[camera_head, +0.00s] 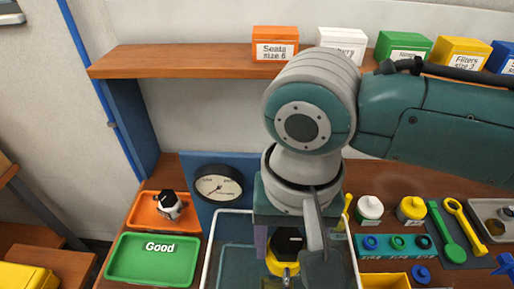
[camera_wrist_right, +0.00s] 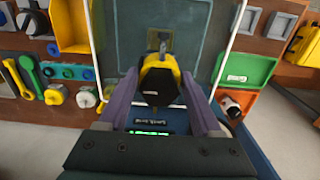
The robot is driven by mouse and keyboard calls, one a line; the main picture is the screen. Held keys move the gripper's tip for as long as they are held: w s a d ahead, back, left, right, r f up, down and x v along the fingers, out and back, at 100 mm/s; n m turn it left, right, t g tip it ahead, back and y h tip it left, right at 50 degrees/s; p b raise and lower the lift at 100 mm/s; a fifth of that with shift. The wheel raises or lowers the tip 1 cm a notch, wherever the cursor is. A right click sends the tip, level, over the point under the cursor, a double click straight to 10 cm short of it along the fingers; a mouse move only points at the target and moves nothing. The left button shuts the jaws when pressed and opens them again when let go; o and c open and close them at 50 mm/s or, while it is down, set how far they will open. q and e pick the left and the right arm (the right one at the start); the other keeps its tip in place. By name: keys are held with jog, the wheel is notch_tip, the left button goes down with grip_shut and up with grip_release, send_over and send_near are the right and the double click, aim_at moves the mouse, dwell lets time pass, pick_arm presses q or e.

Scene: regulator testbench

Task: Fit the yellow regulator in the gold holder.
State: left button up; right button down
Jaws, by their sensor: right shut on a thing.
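The yellow regulator (camera_head: 284,267), with a black knob on top, is between the fingers of my right gripper (camera_head: 287,246), which points down over the bench. In the right wrist view the regulator (camera_wrist_right: 174,72) sits between the two purple fingers (camera_wrist_right: 162,100), and the gripper is shut on it. A small gold-coloured part (camera_wrist_right: 160,38) shows just beyond the regulator there. I cannot tell whether it is the gold holder or whether the regulator touches it. My arm hides part of this area in the head view. My left gripper is not in view.
A white frame (camera_head: 211,246) surrounds the work area, with a round gauge (camera_head: 218,185) behind. A green "Good" tray (camera_head: 150,262) and an orange tray (camera_head: 140,213) holding a white and black part are left. Capped bottles, tools and a teal rack (camera_head: 384,253) are right.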

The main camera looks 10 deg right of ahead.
jog(key=shift+f, duration=0.4)
jog(key=shift+f, duration=0.5)
dwell(0.4)
jog(key=shift+f, duration=0.5)
dwell(0.4)
jog(key=shift+f+b, duration=0.35)
jog(key=shift+f, duration=0.05)
dwell(0.5)
jog(key=shift+f, duration=0.6)
dwell(0.6)
jog(key=shift+f+b, duration=0.2)
jog(key=shift+b, duration=0.1)
jog(key=shift+f, duration=0.5)
dwell(0.7)
jog(key=shift+f+b, duration=0.3)
dwell(0.5)
